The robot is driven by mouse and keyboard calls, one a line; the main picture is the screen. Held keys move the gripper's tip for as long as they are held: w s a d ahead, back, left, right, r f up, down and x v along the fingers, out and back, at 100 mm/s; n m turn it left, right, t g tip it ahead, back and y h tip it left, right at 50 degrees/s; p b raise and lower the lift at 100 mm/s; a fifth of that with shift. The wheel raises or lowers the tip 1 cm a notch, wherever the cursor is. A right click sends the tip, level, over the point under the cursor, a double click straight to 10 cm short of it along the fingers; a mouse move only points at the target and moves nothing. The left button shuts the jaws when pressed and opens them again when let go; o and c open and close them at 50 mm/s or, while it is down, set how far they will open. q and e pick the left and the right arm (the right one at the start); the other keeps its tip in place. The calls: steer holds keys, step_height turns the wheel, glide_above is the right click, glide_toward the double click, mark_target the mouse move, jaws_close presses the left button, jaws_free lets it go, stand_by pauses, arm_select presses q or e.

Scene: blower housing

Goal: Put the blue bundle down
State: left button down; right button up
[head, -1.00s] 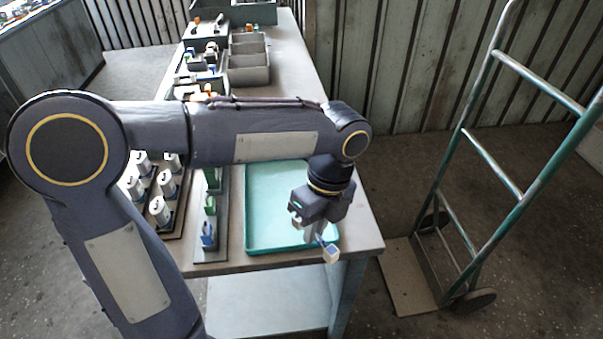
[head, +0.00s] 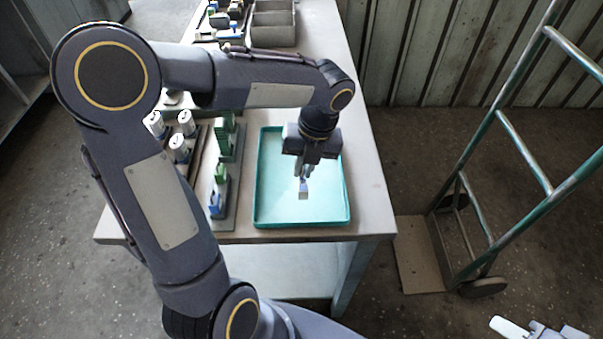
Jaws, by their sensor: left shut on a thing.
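My left gripper (head: 304,171) points down over the teal tray (head: 344,219) on the table. It is shut on the blue bundle (head: 303,187), a small piece with a pale block at its lower end. The jaws hide its upper part. The bundle is inside the tray's outline, right of its middle. I cannot tell whether it touches the tray floor. The tray around it looks empty. My right gripper cannot be made out.
Left of the tray, a dark rack (head: 229,190) holds green and blue parts, and white cylinders (head: 181,148) stand beyond it. Grey bins (head: 273,34) are at the back. A hand truck (head: 548,200) stands right of the table. A pale object (head: 513,327) is cut off at bottom right.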

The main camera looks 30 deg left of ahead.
mark_target(304, 168)
arm_select(q)
steer(key=shift+w+a+f, duration=0.2)
steer(key=shift+a+f, duration=0.05)
steer(key=shift+f, duration=0.15)
steer(key=shift+w+a+f, duration=0.2)
steer(key=shift+f, duration=0.2)
steer(key=shift+a+f, duration=0.1)
steer(key=shift+f, duration=1.45)
steer(key=shift+f, duration=0.2)
steer(key=c, duration=1.5)
jaws_free()
steer(key=shift+o, duration=0.2)
steer(key=shift+r, duration=0.1)
